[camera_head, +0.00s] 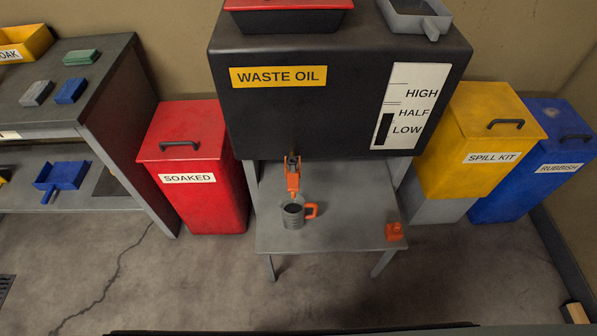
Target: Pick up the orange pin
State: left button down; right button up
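A small orange object (394,231) lies on the right front corner of the grey stand (352,205); it is too small to tell whether it is the orange pin. An orange lever or tap part (293,180) hangs below the front of the black waste oil tank (300,115). A grey mug (293,215) with an orange handle stands upright on the stand under the tap. Neither of my grippers is in view.
A red SOAKED bin (200,208) stands left of the stand; yellow SPILL KIT (450,130) and blue RUBBISH (545,185) bins stand right. A grey shelf unit (110,70) holds sponges and a blue dustpan (66,175). The floor in front is clear.

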aim_at(397, 226)
jog(key=z, duration=1.15)
